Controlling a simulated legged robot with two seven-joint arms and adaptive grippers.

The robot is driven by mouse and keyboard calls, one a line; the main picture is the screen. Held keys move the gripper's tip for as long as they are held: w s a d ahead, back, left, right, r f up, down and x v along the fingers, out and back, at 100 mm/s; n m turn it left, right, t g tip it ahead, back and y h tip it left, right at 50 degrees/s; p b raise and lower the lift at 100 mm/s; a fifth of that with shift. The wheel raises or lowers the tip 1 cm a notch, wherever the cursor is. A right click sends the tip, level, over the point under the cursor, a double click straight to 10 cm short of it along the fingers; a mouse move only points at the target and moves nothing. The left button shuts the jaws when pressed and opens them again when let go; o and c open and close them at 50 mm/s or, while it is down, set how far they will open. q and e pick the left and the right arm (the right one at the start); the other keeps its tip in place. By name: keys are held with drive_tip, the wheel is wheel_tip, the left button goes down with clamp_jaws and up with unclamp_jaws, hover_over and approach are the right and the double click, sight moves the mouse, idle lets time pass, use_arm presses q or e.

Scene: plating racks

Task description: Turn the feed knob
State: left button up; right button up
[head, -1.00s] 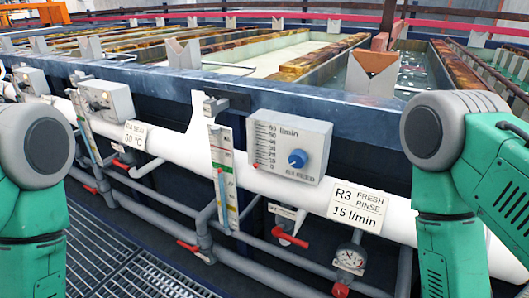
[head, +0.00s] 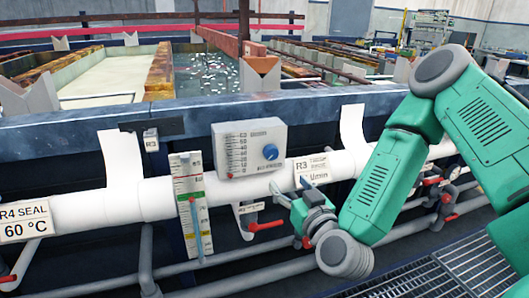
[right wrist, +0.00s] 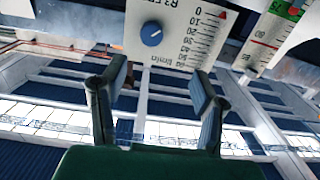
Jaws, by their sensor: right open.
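The feed knob (head: 270,152) is a round blue dial on the right part of a pale control box (head: 232,168) with a red-marked l/min scale. The box sits on the white pipe below the tank edge. My right gripper (head: 290,186) is open and empty, below and slightly right of the knob, apart from it. In the right wrist view the knob (right wrist: 151,34) appears upside down with its box, beyond the two spread fingers (right wrist: 158,78) and between their lines. My left gripper is out of view.
The R3 sign (head: 314,168) is just right of the box, close behind my gripper. A red-handled valve (head: 266,226) and grey pipes run below. Tanks (head: 215,75) lie behind the blue edge.

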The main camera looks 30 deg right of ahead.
sight(273, 154)
drive_tip(key=shift+h, duration=0.3)
drive_tip(key=x, duration=0.8)
drive_tip(key=b+x, duration=0.1)
drive_tip(key=x, duration=0.3)
drive_tip(key=shift+w+a+r, duration=0.25)
drive_tip(key=shift+w+r, duration=0.05)
drive_tip(key=shift+r, duration=0.05)
drive_tip(key=shift+w+d, duration=0.2)
drive_tip(key=shift+d, duration=0.15)
drive_tip(key=shift+w+d+f, duration=0.15)
drive_tip(key=shift+d, duration=0.3)
drive_tip(key=shift+w+d+f, duration=0.15)
drive_tip(key=shift+d, duration=0.35)
drive_tip(key=shift+w+d+f, duration=0.15)
drive_tip(key=shift+d+f, duration=0.05)
drive_tip(key=shift+d, duration=0.2)
drive_tip(key=shift+a+r, duration=0.25)
drive_tip(key=shift+a, duration=0.45)
drive_tip(key=c, duration=1)
drive_tip(key=shift+a+r, duration=0.2)
drive_tip(key=shift+a, duration=0.2)
drive_tip(key=shift+c, duration=0.7)
drive_tip(key=shift+d+f, duration=0.1)
drive_tip(key=shift+d, duration=0.35)
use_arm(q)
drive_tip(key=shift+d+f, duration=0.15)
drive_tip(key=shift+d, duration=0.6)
